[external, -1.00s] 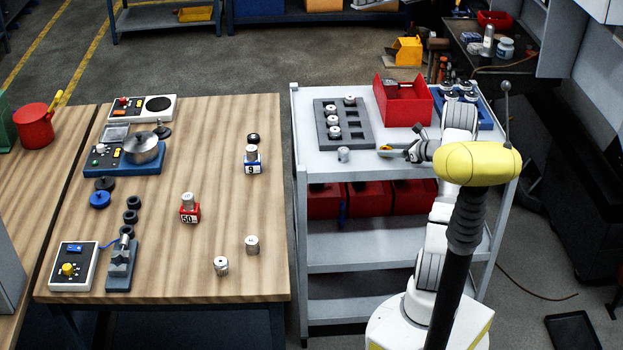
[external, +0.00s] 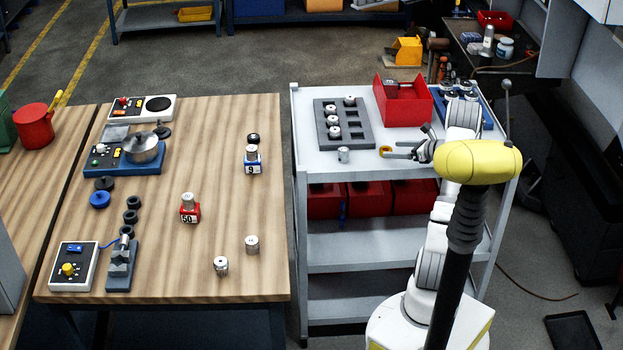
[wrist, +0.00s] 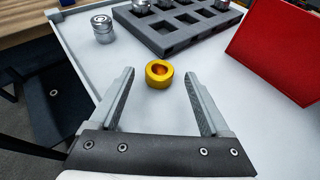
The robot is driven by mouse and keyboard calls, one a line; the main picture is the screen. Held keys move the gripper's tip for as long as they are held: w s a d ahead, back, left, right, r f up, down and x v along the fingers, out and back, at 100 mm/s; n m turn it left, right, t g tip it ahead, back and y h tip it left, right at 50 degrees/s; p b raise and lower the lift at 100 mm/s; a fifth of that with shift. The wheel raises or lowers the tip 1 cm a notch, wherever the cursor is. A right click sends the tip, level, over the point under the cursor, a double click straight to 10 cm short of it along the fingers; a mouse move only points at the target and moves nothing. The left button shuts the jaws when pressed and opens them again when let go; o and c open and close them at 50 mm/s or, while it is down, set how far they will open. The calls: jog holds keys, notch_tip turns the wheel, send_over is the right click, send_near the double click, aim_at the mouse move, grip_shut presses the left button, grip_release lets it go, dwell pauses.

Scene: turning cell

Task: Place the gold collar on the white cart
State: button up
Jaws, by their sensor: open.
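The gold collar (wrist: 159,74) rests flat on the top of the white cart (wrist: 75,27), its hole facing up. In the external view the collar (external: 386,150) lies on the cart top (external: 305,118) between the dark grey tray and my gripper. My gripper (external: 400,150) is open and empty. In the wrist view the gripper's (wrist: 163,78) two fingers point toward the collar, which sits just at or beyond the fingertips, midway between them. A visible gap separates each finger from the collar.
A dark grey tray (external: 359,143) with metal pieces stands behind the collar. A silver cylinder (external: 344,154) stands left of it. A red bin (external: 408,112) stands behind. The cart's near left edge is close by; bare cart surface surrounds the collar.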

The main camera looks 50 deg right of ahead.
jog(key=v, duration=0.9)
jog(key=shift+p, duration=0.4)
jog(key=w+a+r+n+g+y+p, duration=0.15)
jog(key=w+a+r+n, duration=0.3)
jog(key=a, duration=0.45)
jog(key=w+a+r+n+g+y+p, duration=0.1)
jog(key=w+a+r+n+g+y, duration=0.25)
jog(key=a, duration=0.55)
jog(key=a+r+n+g+p, duration=0.1)
jog(key=a+r+n+g, duration=0.15)
jog(key=a+n, duration=0.6)
jog(key=a+r+n+g+p, duration=0.1)
jog(key=a+r+n, duration=0.3)
jog(key=a, duration=0.7)
jog(key=s+a+r+n+g+h+p, duration=0.1)
jog(key=s+a+r+n+h+p, duration=0.15)
jog(key=s+a+n, duration=0.7)
jog(key=s+d+r+n+t+h+p, duration=0.1)
jog(key=s+d+r+n+h, duration=0.1)
jog(key=s, duration=0.5)
jog(key=d+n+h, duration=0.1)
jog(key=d+n, duration=0.1)
jog(key=n, duration=0.1)
jog(key=shift+s+t, duration=0.35)
jog(key=shift+s, duration=0.05)
